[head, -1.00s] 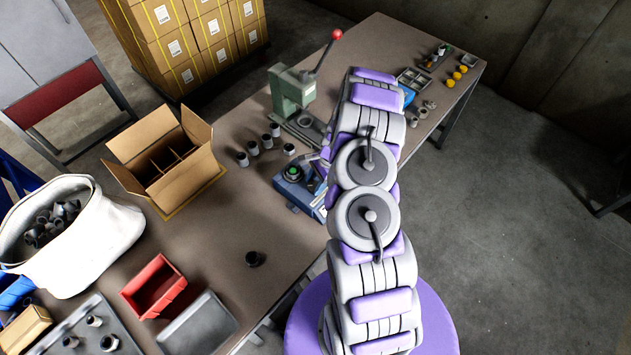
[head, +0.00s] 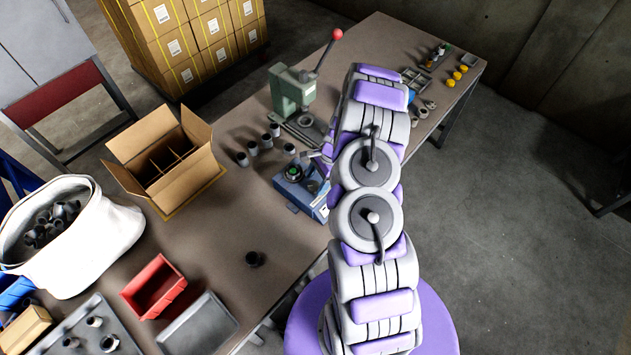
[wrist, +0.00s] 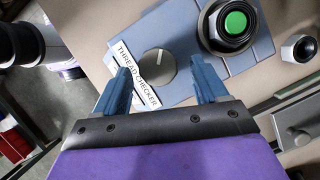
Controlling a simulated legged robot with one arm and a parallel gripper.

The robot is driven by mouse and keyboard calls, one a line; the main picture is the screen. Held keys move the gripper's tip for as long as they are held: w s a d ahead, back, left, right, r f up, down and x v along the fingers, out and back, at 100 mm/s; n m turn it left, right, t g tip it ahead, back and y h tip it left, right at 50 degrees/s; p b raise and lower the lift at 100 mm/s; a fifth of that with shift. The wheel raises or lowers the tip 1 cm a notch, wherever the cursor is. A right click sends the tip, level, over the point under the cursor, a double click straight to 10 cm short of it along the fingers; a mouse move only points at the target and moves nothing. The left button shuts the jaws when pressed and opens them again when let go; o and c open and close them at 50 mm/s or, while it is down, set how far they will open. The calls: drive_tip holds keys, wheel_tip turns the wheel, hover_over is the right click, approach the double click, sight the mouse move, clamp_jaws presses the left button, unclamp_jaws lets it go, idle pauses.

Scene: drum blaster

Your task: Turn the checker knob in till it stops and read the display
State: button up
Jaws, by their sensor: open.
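The thread checker is a blue-grey box (wrist: 185,85) with a white "THREAD CHECKER" label (wrist: 138,80). In the wrist view its grey round knob (wrist: 157,68) bears a white pointer line and lies between and just beyond my gripper's fingertips. My gripper (wrist: 163,82) is open, with one blue finger on each side of the knob; I cannot tell whether either finger touches it. A green-topped part in a black ring (wrist: 234,24) sits on the box. The box also shows in the head view (head: 301,194), partly behind my arm. I cannot make out a display reading.
A green press (head: 291,90) with a red-knobbed lever stands behind the checker. Several dark-and-grey fittings (head: 254,148) stand left of it. An open divided carton (head: 168,160), a red bin (head: 154,287) and a white sack (head: 85,235) occupy the left of the bench.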

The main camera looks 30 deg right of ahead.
drive_tip(key=v, duration=1.6)
drive_tip(key=shift+p, duration=0.3)
drive_tip(key=shift+f+b, duration=0.1)
drive_tip(key=shift+b, duration=0.2)
drive_tip(key=a+f+n+b, duration=0.1)
drive_tip(key=a+f+b, duration=0.1)
drive_tip(key=f, duration=0.3)
drive_tip(key=a+f+n+g+b, duration=0.1)
drive_tip(key=a+f+n+b, duration=0.1)
drive_tip(key=f+b, duration=0.3)
drive_tip(key=a+f+n+b, duration=0.2)
drive_tip(key=a+f+b, duration=0.1)
drive_tip(key=f, duration=0.3)
drive_tip(key=shift+g+b, duration=0.4)
drive_tip(key=shift+b, duration=0.1)
drive_tip(key=shift+r, duration=0.1)
drive_tip(key=c, duration=1)
